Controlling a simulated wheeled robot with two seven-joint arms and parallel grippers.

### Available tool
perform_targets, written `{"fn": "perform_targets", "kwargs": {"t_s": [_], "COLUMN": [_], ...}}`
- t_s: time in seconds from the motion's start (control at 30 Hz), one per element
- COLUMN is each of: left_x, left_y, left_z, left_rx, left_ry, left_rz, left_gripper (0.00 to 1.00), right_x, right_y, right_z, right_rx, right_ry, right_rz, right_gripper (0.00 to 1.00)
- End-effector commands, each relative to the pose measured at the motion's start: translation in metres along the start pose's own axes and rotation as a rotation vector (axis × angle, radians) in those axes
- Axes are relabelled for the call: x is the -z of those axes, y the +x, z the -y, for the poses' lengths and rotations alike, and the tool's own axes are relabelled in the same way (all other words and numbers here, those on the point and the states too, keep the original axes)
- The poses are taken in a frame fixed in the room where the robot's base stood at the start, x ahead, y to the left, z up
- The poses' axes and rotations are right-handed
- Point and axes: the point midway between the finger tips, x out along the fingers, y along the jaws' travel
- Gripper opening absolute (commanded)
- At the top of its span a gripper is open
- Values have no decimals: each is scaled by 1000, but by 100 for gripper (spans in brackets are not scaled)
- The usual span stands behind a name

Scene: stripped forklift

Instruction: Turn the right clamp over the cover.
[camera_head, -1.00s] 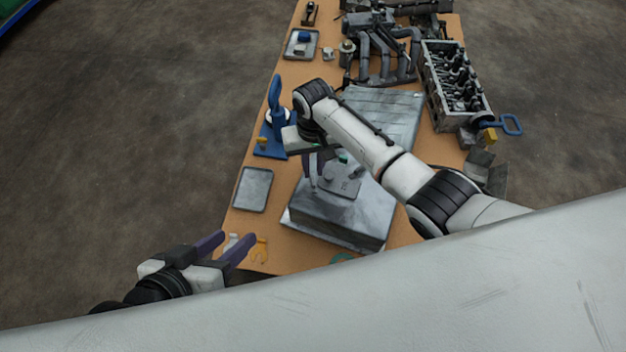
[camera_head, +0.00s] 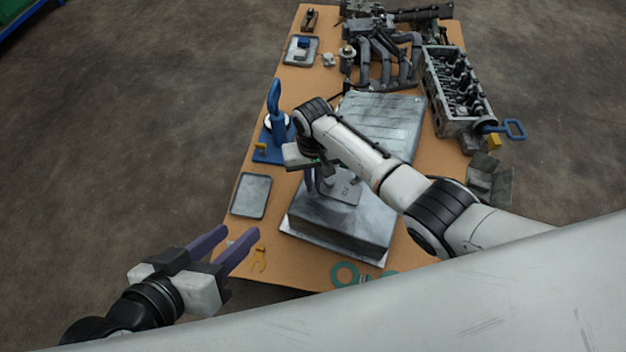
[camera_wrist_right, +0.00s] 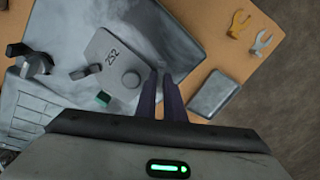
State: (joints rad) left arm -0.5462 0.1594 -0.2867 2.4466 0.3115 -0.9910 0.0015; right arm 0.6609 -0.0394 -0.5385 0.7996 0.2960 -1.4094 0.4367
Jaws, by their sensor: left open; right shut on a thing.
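In the right wrist view the cover (camera_wrist_right: 107,57) has a round knob (camera_wrist_right: 131,79). A small dark clamp (camera_wrist_right: 86,72) stands at the cover's left edge there. My right gripper (camera_head: 315,188) is at the cover's left side in the head view. Its fingers (camera_wrist_right: 166,80) are shut beside the knob, on what seems to be the other clamp; the fingers hide most of it. My left gripper (camera_head: 238,238) is open and empty, near the table's front left edge.
A grey tray (camera_head: 251,195) and a blue stand (camera_head: 274,135) are left of the block. A yellow fork piece (camera_head: 259,259) and a teal ring (camera_head: 344,274) lie near the front edge. A cylinder head (camera_head: 455,90) lies at the right.

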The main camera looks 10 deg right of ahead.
Motion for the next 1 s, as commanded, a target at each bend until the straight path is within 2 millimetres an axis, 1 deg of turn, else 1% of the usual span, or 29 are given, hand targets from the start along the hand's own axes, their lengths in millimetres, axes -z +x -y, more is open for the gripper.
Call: {"fn": "perform_targets", "kwargs": {"t_s": [0.23, 0.37, 0.8, 1.0], "left_x": [1, -5, -21, -22], "left_y": [-2, 0, 2, 2], "left_z": [1, 5, 18, 20], "left_rx": [9, 23, 70, 79], "left_ry": [6, 10, 29, 34], "left_rz": [11, 39, 111, 122], "left_gripper": [41, 41, 41, 41], "right_x": [0, 0, 0, 0], "right_y": [-2, -2, -1, -1], "right_z": [0, 0, -1, -1], "right_rx": [0, 0, 0, 1], "right_ry": [-69, -149, -550, -741], "right_rz": [1, 2, 2, 2], "right_gripper": [0, 0, 0, 0]}}
